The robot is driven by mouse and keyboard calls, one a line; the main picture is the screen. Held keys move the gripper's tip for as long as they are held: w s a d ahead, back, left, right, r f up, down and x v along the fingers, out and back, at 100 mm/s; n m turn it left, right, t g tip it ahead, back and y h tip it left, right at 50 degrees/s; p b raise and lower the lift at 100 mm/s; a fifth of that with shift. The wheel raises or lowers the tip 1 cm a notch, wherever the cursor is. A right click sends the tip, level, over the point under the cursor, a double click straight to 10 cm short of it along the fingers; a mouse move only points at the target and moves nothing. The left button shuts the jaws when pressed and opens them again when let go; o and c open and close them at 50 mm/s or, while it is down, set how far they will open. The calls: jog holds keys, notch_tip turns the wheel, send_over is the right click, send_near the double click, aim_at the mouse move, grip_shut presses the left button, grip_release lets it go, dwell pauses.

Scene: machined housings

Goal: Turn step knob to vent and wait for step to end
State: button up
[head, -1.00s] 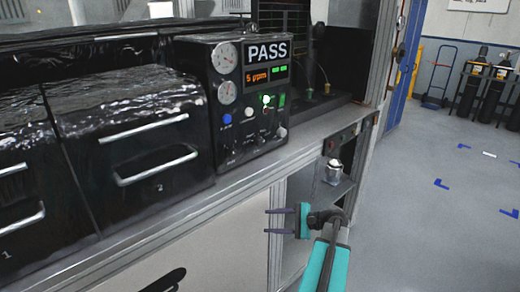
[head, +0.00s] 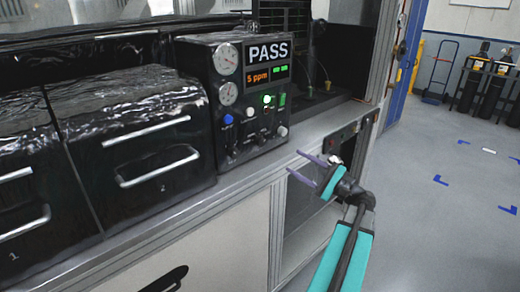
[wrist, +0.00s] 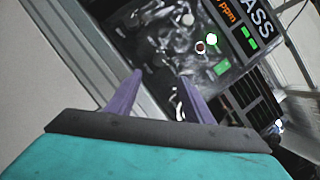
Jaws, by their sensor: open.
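The black control panel (head: 243,105) stands on the bench. Its screen (head: 269,52) reads PASS, with an orange 5 ppm readout (head: 258,77) below. Small knobs (head: 262,139) sit along its lower part; I cannot read their labels or tell which is the step knob or where it points. My gripper (head: 292,162) is open and empty, in front of the bench edge, below and right of the panel and apart from it. In the wrist view, the open fingers (wrist: 160,78) point toward the tilted panel face (wrist: 172,35); the knobs there are partly hidden and unclear.
Two round gauges (head: 228,75) and a lit green lamp (head: 267,99) are on the panel. Black drawers (head: 140,130) stand at its left. The bench edge (head: 215,196) runs below. An open shelf bay (head: 303,225) lies behind my arm. The floor (head: 450,215) at right is clear.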

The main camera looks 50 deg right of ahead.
aim_at(263, 143)
jog(key=p+x, duration=0.3)
jog(key=x, duration=1)
jog(key=shift+w+a+p, duration=0.15)
jog(key=shift+w+p, duration=0.2)
jog(key=shift+c, duration=0.4)
